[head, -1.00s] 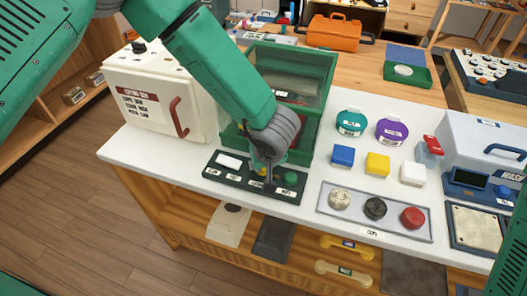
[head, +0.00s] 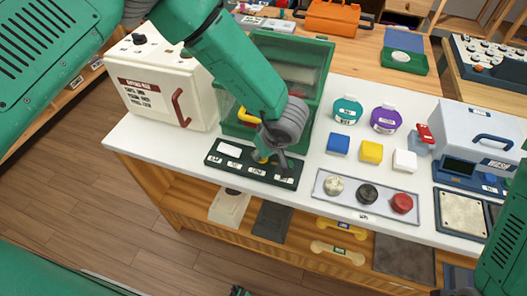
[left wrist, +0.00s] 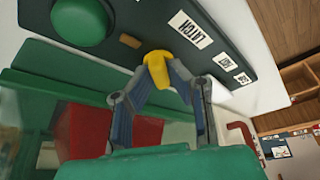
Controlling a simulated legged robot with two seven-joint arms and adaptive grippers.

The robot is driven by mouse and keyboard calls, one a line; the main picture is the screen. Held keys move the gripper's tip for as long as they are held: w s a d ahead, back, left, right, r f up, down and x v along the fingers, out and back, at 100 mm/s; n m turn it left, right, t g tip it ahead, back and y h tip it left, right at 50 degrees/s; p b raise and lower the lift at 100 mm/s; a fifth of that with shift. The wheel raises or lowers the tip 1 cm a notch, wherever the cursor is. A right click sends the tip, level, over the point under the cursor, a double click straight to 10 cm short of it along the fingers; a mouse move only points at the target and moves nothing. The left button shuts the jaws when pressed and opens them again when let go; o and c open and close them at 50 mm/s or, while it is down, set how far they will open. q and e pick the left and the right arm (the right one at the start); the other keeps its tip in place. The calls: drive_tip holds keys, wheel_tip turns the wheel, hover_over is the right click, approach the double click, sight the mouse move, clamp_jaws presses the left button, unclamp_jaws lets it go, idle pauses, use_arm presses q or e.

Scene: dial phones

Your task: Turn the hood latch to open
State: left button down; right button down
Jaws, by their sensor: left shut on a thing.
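The yellow hood latch (left wrist: 157,68) is a tapered knob on the dark control panel (left wrist: 130,30), beside a label reading LATCH in the left wrist view. My left gripper (left wrist: 160,78) is shut on it, one finger on each side. In the head view the same gripper (head: 270,157) reaches down to the panel (head: 225,163) and mostly hides the latch (head: 261,157). The green hood (head: 319,75) with clear panes stands right behind the panel and looks closed. My right gripper is not in view.
A round green button (left wrist: 80,22) sits near the latch. A cream box with a red handle (head: 150,88) stands left of the hood. A tray with three knobs (head: 367,194) and several coloured blocks lie to the right.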

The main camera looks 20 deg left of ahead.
use_arm(q)
drive_tip(key=c, duration=1.5)
unclamp_jaws()
drive_tip(key=shift+w, duration=0.1)
drive_tip(key=shift+c, duration=0.2)
drive_tip(key=shift+d, duration=0.1)
drive_tip(key=v, duration=1.1)
drive_tip(key=shift+r, duration=0.4)
drive_tip(key=shift+d, duration=0.1)
